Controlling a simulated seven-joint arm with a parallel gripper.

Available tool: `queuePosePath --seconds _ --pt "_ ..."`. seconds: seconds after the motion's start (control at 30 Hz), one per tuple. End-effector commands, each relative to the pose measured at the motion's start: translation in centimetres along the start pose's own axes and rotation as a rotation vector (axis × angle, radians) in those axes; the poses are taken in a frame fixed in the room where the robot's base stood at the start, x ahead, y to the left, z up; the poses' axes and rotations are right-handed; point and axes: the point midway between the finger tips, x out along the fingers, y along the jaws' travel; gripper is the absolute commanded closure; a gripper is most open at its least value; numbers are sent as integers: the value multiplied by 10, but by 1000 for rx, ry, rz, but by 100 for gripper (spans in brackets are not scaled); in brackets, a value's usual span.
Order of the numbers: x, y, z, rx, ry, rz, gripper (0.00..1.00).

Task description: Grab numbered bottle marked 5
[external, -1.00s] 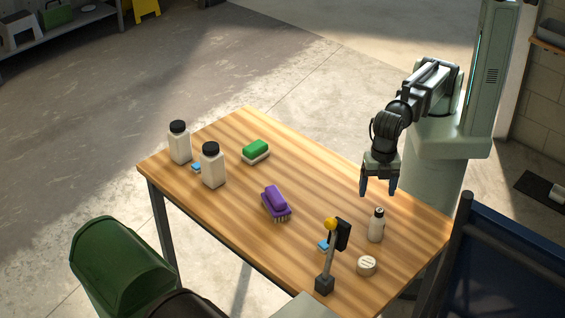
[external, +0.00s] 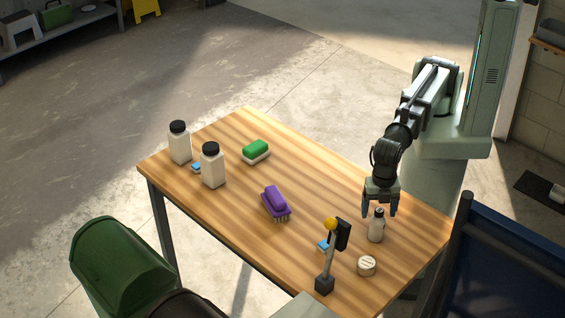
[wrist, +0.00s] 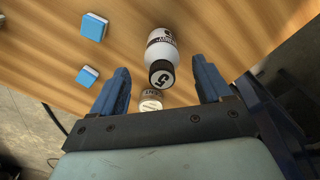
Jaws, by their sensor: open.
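The bottle marked 5 (external: 376,228) is small and white with a dark cap, and stands upright near the right end of the wooden table. In the wrist view, the bottle (wrist: 161,48) shows a 5 on its cap and lies between the two blue fingers, beyond their tips. My gripper (external: 380,211) is open and empty, just above and behind the bottle in the external view. My gripper also shows in the wrist view (wrist: 160,78), with its fingers apart on either side of the cap. No contact with the bottle is visible.
A blue block (external: 323,245) is by the post. A purple brush (external: 275,202), a green sponge (external: 256,151) and two large white bottles (external: 212,168) (external: 180,145) are further left.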

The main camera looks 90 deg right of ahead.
Motion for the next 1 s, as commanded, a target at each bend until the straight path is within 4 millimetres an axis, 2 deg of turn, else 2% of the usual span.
queuePosePath --seconds 0.17,0.53,0.83,1.0 --pt "8 -1 0 0 0 0 22" --pt "47 -3 0 0 -1 0 22" --pt "52 -3 0 0 0 0 22" --pt "52 -3 0 0 0 0 38"
